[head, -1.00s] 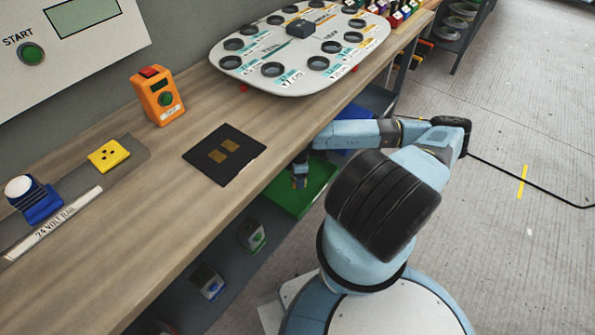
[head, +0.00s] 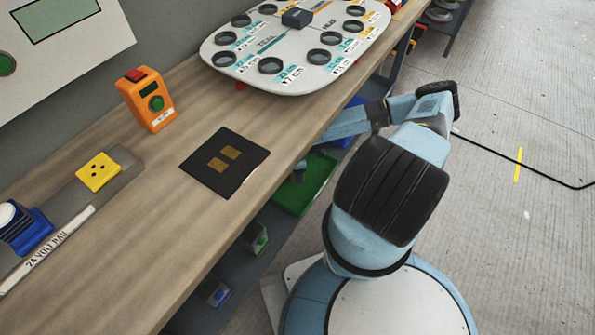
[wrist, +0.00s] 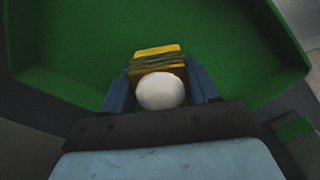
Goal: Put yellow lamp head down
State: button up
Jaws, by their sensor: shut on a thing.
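The yellow lamp head (wrist: 158,57), with a white round dome (wrist: 160,91), is between the two blue fingers of my gripper (wrist: 160,88) in the wrist view. My gripper is shut on it. Behind it in that view is a green tray (wrist: 60,45); I cannot tell whether the lamp head touches it. The lamp head is hidden there.
The wooden worktop (head: 130,240) holds a black pad (head: 243,178), an orange button box (head: 147,98), a yellow socket block (head: 99,172), a blue-based lamp (head: 25,228) and a white board with rings (head: 290,75). A shelf below holds small boxes. The floor at right is mostly clear.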

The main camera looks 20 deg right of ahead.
jog(key=shift+d+f, duration=0.15)
jog(key=shift+f, duration=0.05)
jog(key=shift+f, duration=0.25)
jog(key=o, duration=1.2)
notch_tip(320, 180, up, 8)
jog(key=shift+r, duration=0.1)
jog(key=shift+s, duration=0.1)
